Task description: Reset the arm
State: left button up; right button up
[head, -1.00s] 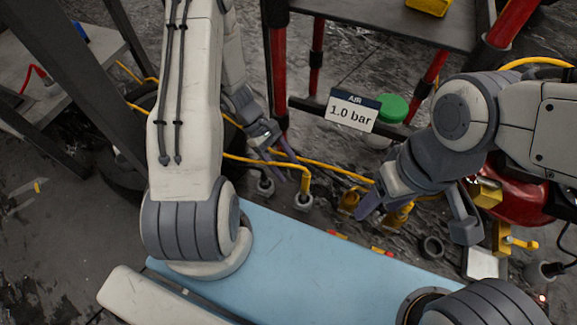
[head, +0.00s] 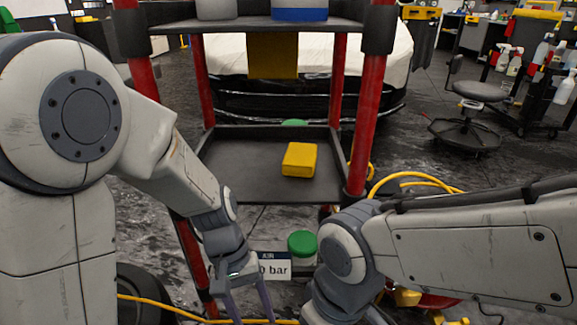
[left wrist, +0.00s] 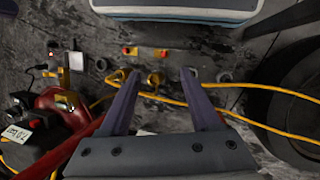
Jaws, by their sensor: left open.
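My left gripper (head: 249,307) hangs in front of the red-posted cart, at the bottom of the head view, with its purple fingers apart. In the left wrist view its fingers (left wrist: 160,72) are spread, with nothing gripped between them. Yellow hoses (left wrist: 252,87) and a yellow fitting (left wrist: 155,78) show beyond the fingertips. My right arm (head: 345,250) comes in from the right and bends down near the left one. Its fingers do not show in the head view.
The cart's lower shelf (head: 240,185) holds a yellow block (head: 299,160). An air sign (head: 275,266) and a green-capped container (head: 302,245) stand below. A red tank (left wrist: 62,105) shows in the left wrist view.

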pick_arm(q)
jog(key=s+d+r+m+t+y+p, duration=0.25)
jog(key=s+r+m+p, duration=0.5)
jog(key=r, duration=0.75)
notch_tip(320, 180, up, 37)
jog(key=m+p, duration=0.1)
jog(key=p, duration=3.4)
jog(key=shift+s+a+m+t+h, duration=0.15)
jog(key=shift+s+m+t+h, duration=0.2)
jog(key=shift+s+t, duration=0.1)
pick_arm(e)
notch_tip(320, 180, up, 44)
